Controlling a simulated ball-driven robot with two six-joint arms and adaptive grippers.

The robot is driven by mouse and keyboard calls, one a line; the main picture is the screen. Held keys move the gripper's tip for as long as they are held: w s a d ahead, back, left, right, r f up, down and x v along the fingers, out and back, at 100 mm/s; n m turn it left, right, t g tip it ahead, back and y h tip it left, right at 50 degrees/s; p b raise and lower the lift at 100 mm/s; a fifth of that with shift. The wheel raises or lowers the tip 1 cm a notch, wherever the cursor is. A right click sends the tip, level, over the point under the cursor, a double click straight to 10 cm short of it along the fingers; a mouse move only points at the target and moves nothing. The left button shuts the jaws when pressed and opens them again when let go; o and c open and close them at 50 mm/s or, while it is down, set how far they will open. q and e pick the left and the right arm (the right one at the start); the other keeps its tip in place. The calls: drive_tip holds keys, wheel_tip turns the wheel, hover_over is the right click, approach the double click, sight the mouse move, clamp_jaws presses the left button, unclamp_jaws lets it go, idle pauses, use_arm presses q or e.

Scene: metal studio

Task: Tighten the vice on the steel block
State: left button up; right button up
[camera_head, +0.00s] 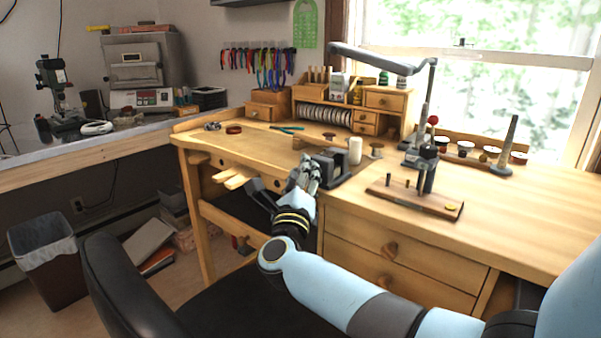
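The dark vice (328,168) stands at the front edge of the wooden bench, near the middle of the camera_head view. My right gripper (304,170) is at the vice's left front side and partly covers it. It overlaps the vice in the picture, and I cannot tell whether they touch. Its fingers are small and blend with the dark parts, so whether it is open or shut on something is unclear. I cannot make out the steel block or the vice's handle for certain. My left gripper is not in view.
A pale cylinder (355,151) stands just behind the vice. A wooden tool stand (415,199) lies to its right, with a lamp (425,115) behind. Wooden bench pegs (238,180) jut out on the left. A black chair (125,285) is in front. The bench's right side is mostly clear.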

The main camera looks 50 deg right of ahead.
clamp_jaws()
drive_tip(key=shift+f+p, duration=0.1)
drive_tip(key=shift+p, duration=0.2)
idle(0.6)
drive_tip(key=shift+n+y+p, duration=0.4)
drive_tip(key=shift+n+p, duration=0.1)
drive_tip(key=shift+p, duration=0.25)
drive_tip(key=shift+w+a+f+n+g+y+p, duration=0.1)
drive_tip(key=shift+f+n+g+y+p, duration=0.5)
drive_tip(key=shift+n+p, duration=1.45)
drive_tip(key=shift+a+f+n+g+y+p, duration=0.1)
drive_tip(key=shift+n+g+y+p, duration=0.5)
drive_tip(key=shift+p, duration=2.75)
drive_tip(key=shift+w+f+n+g+y+p, duration=0.1)
drive_tip(key=shift+f+n+g+y+p, duration=0.2)
drive_tip(key=shift+n+y+p, duration=1.65)
drive_tip(key=shift+m+h+p, duration=0.6)
drive_tip(key=shift+h+p, duration=0.15)
drive_tip(key=shift+h, duration=0.2)
drive_tip(key=c, duration=0.7)
unclamp_jaws()
drive_tip(key=shift+f, duration=0.1)
